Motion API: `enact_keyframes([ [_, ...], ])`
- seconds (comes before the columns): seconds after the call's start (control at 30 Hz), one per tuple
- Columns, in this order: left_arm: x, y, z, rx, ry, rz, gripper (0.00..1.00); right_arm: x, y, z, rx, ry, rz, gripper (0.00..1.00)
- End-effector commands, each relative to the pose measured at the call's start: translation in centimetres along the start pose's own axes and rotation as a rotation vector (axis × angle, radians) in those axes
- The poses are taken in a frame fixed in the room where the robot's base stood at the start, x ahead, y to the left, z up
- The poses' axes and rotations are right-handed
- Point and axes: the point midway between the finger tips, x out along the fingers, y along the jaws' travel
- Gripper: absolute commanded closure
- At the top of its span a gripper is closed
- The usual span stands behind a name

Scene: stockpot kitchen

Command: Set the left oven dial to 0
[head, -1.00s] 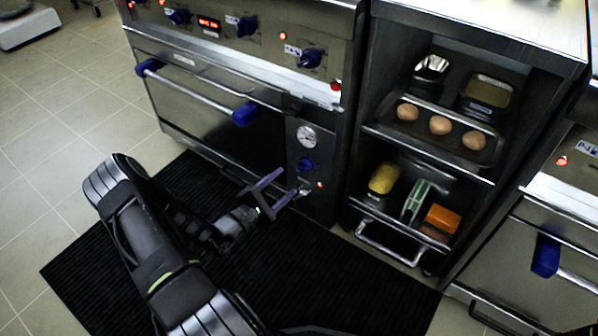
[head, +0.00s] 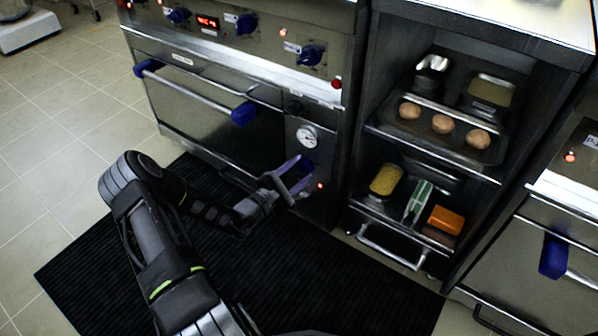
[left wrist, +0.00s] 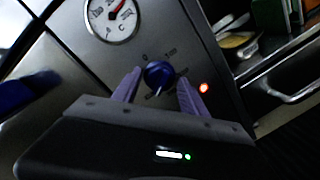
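The blue oven dial (left wrist: 158,75) sits on the steel panel under a round gauge, with a 0 mark at its upper left in the left wrist view. I cannot clearly tell which mark it points to. My left gripper (left wrist: 160,77) is open, with one purple finger on each side of the dial; contact is not clear. In the head view, my left gripper (head: 300,172) is at the panel and its fingers partly cover the dial (head: 307,166). My right gripper is not clearly visible.
The white gauge (head: 307,136) is above the dial, and a red light (head: 320,185) glows beside it. The oven door handle (head: 200,92) is to the left. An open shelf unit with a tray of eggs (head: 442,124) stands to the right. A black mat (head: 330,270) covers the floor.

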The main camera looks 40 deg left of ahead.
Motion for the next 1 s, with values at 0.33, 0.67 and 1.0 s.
enact_keyframes([
  [0.33,-0.03,-0.04,0.0,0.0,0.0,-0.001,0.79,0.01,0.01,0.03,0.0,-0.001,0.0,0.64],
  [0.67,-0.04,-0.06,-0.01,0.0,0.0,-0.001,1.0,0.01,0.01,0.04,0.0,-0.001,0.0,0.64],
  [1.0,-0.06,-0.06,0.05,-0.038,-0.002,0.001,1.0,-0.37,-0.14,0.07,0.0,-0.001,0.001,0.64],
])
